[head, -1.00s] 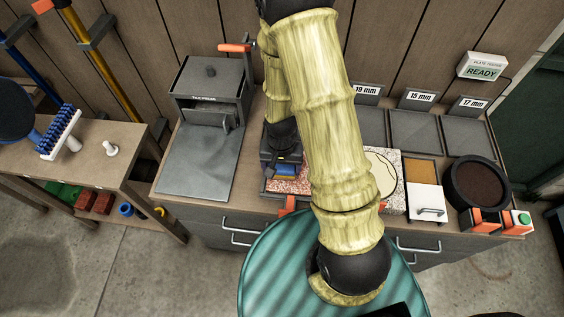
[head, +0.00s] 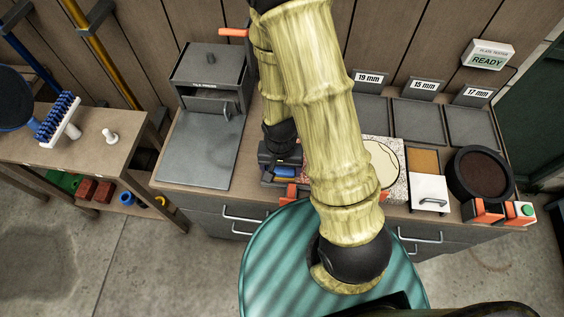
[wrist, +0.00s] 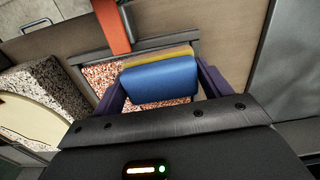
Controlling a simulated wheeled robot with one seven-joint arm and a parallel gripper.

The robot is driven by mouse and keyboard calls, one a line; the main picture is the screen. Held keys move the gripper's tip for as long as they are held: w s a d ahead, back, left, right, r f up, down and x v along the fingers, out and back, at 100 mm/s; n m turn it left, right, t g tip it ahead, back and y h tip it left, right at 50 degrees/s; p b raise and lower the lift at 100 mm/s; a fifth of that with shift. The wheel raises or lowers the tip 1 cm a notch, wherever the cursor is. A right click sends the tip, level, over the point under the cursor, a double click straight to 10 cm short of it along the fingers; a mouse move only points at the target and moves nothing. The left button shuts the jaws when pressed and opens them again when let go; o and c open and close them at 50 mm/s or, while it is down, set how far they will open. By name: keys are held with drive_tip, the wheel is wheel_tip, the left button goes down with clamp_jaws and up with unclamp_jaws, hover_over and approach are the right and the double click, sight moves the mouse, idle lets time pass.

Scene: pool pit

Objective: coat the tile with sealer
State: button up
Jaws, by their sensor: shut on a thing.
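My gripper (wrist: 160,88) is shut on an applicator with a blue back (wrist: 160,82) and a yellow pad edge (wrist: 158,58). The applicator lies over a red-and-white speckled tile (wrist: 104,74); whether the pad touches it cannot be told. The tile sits in a dark frame and shows at both sides of the applicator in the wrist view. In the head view, my gripper (head: 284,170) is at the counter's front, left of my large arm link. The blue back (head: 286,172) shows there, and most of the tile is hidden. No clear coating can be made out on the tile.
An orange part (wrist: 111,27) juts at the frame's edge. Right of my arm are a speckled slab with a cream round (head: 381,160), a white-handled box (head: 430,193) and a round dark bowl (head: 480,175). A tile press (head: 210,75) stands left. Labelled grey trays (head: 417,120) line the back.

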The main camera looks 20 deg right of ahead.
sight(289, 175)
drive_tip(key=p, duration=0.2)
drive_tip(key=shift+a+r+p, duration=0.15)
drive_tip(key=shift+r+p, duration=0.05)
drive_tip(key=shift+p, duration=0.1)
drive_tip(key=p, duration=0.3)
drive_tip(key=shift+s+a+p, duration=0.15)
drive_tip(key=shift+s+p, duration=0.15)
drive_tip(key=shift+s, duration=0.1)
drive_tip(key=shift+s+f+p, duration=0.1)
drive_tip(key=shift+s+p, duration=0.3)
drive_tip(key=shift+p, duration=0.75)
drive_tip(key=shift+o, duration=0.2)
drive_tip(key=shift+s+f, duration=0.15)
drive_tip(key=shift+f, duration=0.05)
drive_tip(key=shift+s+d+r, duration=0.1)
drive_tip(key=shift+s+d, duration=0.15)
drive_tip(key=shift+d, duration=0.35)
drive_tip(key=shift+s+d, duration=0.2)
drive_tip(key=shift+d, duration=0.35)
drive_tip(key=shift+c, duration=0.4)
